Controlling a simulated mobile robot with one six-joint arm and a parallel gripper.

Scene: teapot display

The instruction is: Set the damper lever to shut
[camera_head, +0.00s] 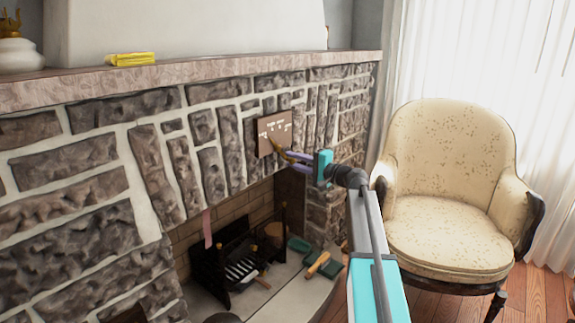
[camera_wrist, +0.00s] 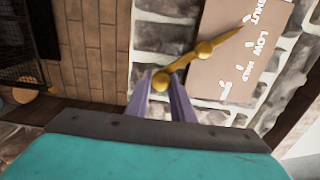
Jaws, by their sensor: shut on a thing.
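The damper plate (camera_head: 266,128) is a brown panel on the stone fireplace front, above the firebox opening. In the wrist view the plate (camera_wrist: 213,82) has white marks and words, among them what reads as SHUT, LOW and MID. The brass damper lever (camera_wrist: 183,64) lies slantwise across it, with one round knob on the plate and another at the lower left end. Its thin tip points between the SHUT and LOW marks. My gripper (camera_head: 283,153) is at the plate; its purple fingers (camera_wrist: 160,88) are shut on the lever's lower left knob.
The stone mantel (camera_head: 200,76) juts out above, with a yellow block (camera_head: 131,59) on it. A cream armchair (camera_head: 450,190) stands to the right of my arm.

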